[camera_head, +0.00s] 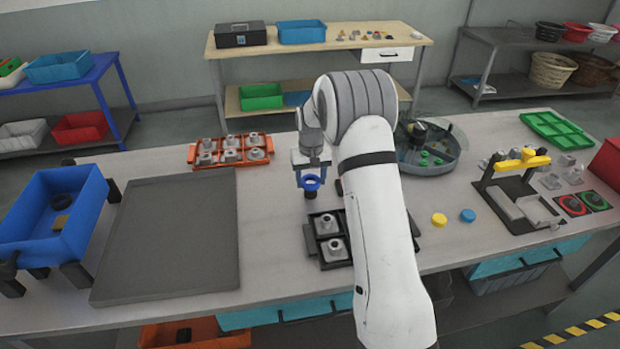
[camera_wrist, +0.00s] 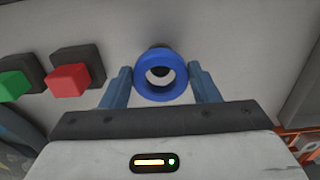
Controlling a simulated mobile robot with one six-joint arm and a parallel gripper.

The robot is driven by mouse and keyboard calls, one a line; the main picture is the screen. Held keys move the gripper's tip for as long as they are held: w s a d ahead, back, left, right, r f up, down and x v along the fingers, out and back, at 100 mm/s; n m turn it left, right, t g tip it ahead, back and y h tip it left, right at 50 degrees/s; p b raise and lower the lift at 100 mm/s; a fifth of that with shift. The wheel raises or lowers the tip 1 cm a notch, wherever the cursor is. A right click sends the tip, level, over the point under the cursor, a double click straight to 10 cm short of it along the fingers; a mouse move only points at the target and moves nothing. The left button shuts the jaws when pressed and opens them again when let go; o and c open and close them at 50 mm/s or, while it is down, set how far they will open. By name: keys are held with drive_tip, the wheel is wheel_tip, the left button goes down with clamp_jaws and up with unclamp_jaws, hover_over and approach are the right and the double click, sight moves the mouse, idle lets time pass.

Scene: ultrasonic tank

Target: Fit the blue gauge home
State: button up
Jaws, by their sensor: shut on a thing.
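A blue ring (camera_head: 312,183), which I take to be the blue gauge, is held between the fingers of my gripper (camera_head: 312,172) above the bench. In the wrist view the blue ring (camera_wrist: 141,80) sits between the two fingertips of my gripper (camera_wrist: 161,74), with its hole facing the camera. A dark round thing (camera_head: 310,196) shows just below the ring; in the wrist view part of a dark shape (camera_wrist: 158,47) shows behind it. I cannot tell whether the ring touches it.
A black tray with metal fixtures (camera_head: 318,251) stands just in front, partly behind my arm. An orange tray (camera_head: 200,163) lies back left, beside a grey mat (camera_head: 175,235) and blue bin (camera_head: 85,222). Red (camera_wrist: 69,80) and green (camera_wrist: 12,86) blocks on dark bases appear in the wrist view.

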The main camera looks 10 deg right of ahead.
drive_tip(key=shift+f+b, duration=1.45)
drive_tip(key=shift+f, duration=0.1)
idle(3.8)
drive_tip(key=o, duration=1.2)
wheel_tip(320, 180, up, 7)
drive_tip(key=shift+f+b, duration=0.1)
drive_tip(key=shift+b, duration=0.6)
drive_tip(key=shift+r, duration=0.5)
